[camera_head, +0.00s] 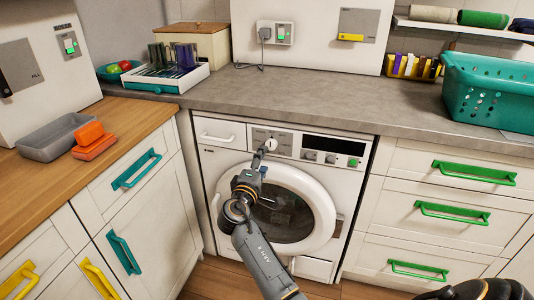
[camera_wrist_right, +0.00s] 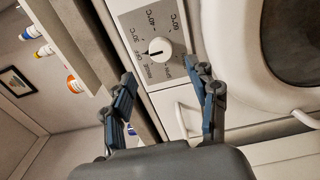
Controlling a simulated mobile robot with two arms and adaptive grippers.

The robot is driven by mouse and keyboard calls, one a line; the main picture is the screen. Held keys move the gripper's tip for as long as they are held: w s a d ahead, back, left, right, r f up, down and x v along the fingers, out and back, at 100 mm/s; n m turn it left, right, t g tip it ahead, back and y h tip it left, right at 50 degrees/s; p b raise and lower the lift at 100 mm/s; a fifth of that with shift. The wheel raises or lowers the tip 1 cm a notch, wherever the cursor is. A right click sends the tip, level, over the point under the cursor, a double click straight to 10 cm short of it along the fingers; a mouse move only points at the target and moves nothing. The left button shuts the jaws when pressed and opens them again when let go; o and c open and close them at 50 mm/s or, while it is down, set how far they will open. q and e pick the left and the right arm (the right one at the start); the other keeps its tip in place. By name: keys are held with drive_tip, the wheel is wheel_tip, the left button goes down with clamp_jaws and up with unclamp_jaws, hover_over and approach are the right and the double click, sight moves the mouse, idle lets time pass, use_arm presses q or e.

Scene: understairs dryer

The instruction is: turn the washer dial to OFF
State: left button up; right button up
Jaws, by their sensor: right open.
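The white washer (camera_head: 207,165) stands under the grey counter, its round door shut. My right gripper (camera_head: 263,152) is open and empty in front of the dial. In the wrist view its fingertips (camera_wrist_right: 160,68) stand apart, one toward each side of the dial.
A detergent drawer (camera_head: 218,131) is left of the dial, and a dark display (camera_head: 333,146) with buttons is to the right. The counter edge (camera_head: 300,120) lies just above. Cabinets with teal handles (camera_head: 136,168) and green handles (camera_head: 452,213) flank the washer.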

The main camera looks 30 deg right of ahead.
drive_tip(key=v, duration=0.4)
drive_tip(key=shift+s+a, duration=0.2)
